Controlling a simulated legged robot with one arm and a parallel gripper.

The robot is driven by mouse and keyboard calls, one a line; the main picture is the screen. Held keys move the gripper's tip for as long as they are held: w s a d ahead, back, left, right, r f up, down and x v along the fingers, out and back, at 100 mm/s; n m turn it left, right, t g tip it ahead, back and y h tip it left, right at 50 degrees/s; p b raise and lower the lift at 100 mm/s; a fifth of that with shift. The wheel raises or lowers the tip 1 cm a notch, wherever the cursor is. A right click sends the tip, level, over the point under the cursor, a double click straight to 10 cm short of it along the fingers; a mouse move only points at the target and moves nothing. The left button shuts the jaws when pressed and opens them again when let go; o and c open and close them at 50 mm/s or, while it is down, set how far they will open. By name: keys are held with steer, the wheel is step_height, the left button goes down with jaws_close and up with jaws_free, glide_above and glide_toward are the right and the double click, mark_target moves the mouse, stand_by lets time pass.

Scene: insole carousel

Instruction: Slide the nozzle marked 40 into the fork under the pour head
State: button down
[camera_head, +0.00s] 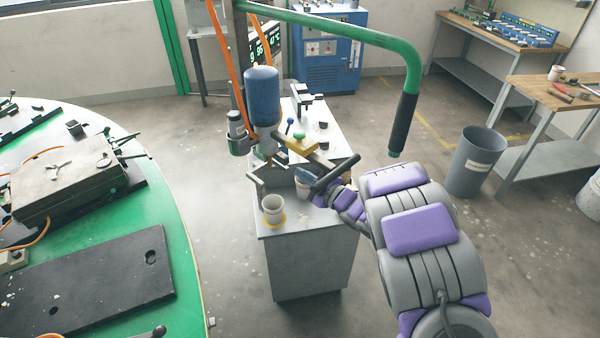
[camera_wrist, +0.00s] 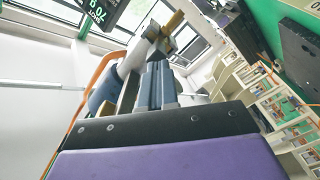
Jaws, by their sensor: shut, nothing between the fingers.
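The pour head (camera_head: 263,100), a blue canister on a grey-white neck, stands over the grey cabinet in the head view. Dark fork-like parts (camera_head: 270,157) sit below it, too small to make out clearly. My gripper (camera_head: 303,176) is beside and right of these parts, above the cabinet's lower top. In the wrist view its grey fingers (camera_wrist: 157,68) are together and empty, pointing towards the pour head's pale body (camera_wrist: 134,60). Small dark pieces (camera_head: 322,125) stand on the cabinet's upper top. I cannot read a 40 on any, so I cannot tell which nozzle is which.
A white cup (camera_head: 273,212) stands on a yellow ring on the lower top (camera_head: 300,228), and another cup is partly hidden behind my gripper. A green overhead pipe (camera_head: 340,30) ends in a black grip. A green carousel (camera_head: 185,240) fills the left. Open floor surrounds the cabinet.

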steer(key=p+v, duration=0.2)
steer(key=v, duration=1.4)
steer(key=shift+s+d, duration=0.15)
steer(key=shift+d, duration=0.05)
steer(key=w+d+r+m+t+h, duration=0.1)
steer(key=w+d+r+m+h, duration=0.15)
steer(key=d+h, duration=0.25)
steer(key=w+d+r+m+t+h, duration=0.1)
steer(key=w+d+m+h, duration=0.2)
steer(key=d+h, duration=0.25)
steer(key=s+d+r+m+g+h, duration=0.3)
steer(key=s+d+r+m+h, duration=0.2)
steer(key=s+d+m+h, duration=0.3)
steer(key=s+a+m+g+y, duration=0.1)
steer(key=s+a+g, duration=0.3)
steer(key=s, duration=0.8)
steer(key=s+a+m+g+y, duration=0.2)
steer(key=s+a+m+g, duration=0.1)
steer(key=s, duration=0.9)
steer(key=s+a+m+g+y, duration=0.1)
steer(key=s+a+g, duration=0.4)
steer(key=s, duration=0.7)
steer(key=shift+s+a+r+m+y, duration=0.15)
steer(key=shift+a+r+m+y, duration=0.25)
steer(key=shift+m, duration=0.45)
